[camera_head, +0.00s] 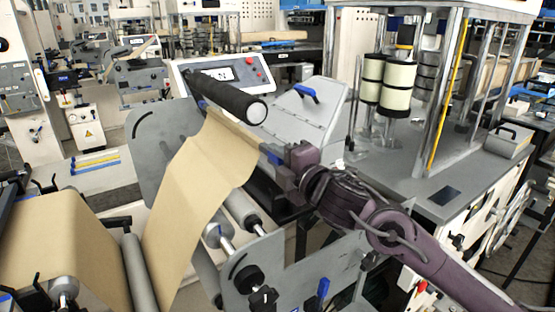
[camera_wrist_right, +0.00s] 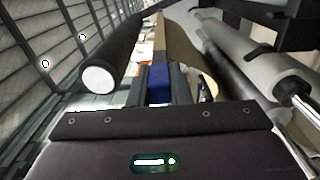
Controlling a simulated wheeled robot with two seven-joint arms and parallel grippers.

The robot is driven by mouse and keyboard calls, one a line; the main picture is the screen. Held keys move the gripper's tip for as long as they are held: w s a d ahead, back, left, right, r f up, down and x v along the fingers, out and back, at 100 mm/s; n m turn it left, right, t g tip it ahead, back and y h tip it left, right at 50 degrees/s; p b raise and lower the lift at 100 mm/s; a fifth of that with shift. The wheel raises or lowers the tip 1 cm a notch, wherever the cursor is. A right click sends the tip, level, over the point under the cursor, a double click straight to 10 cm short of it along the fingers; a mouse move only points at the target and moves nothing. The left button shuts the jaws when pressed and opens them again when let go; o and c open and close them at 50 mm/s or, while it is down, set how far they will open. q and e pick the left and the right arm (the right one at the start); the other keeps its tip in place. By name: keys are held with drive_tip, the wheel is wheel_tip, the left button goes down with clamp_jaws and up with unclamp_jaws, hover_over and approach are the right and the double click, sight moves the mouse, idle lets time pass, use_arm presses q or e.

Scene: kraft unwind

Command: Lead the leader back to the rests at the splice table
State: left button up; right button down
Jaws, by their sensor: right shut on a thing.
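The leader, a sheet of tan kraft paper (camera_head: 200,165), rises from the lower left to just below a black roller (camera_head: 235,100) with a pale end. My right gripper (camera_head: 268,152) is at the right corner of the paper's upper edge and is shut on it. In the right wrist view the gripper (camera_wrist_right: 158,82) points forward, with a blue piece between dark finger parts and the tan paper (camera_wrist_right: 182,50) beyond. The exact pinch is hidden. The black roller (camera_wrist_right: 115,60) is close on its left. I cannot identify the rests for certain. My left gripper is not in view.
A wide kraft roll (camera_head: 65,245) and a grey roller (camera_head: 138,275) are at lower left. Grey machine side plates (camera_head: 310,265) stand near my right arm. A flat ledge (camera_head: 95,170) with yellow and blue strips lies left. A metal-post frame (camera_head: 445,90) with cream rolls stands right.

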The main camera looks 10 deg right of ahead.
drive_tip(key=shift+a, duration=0.1)
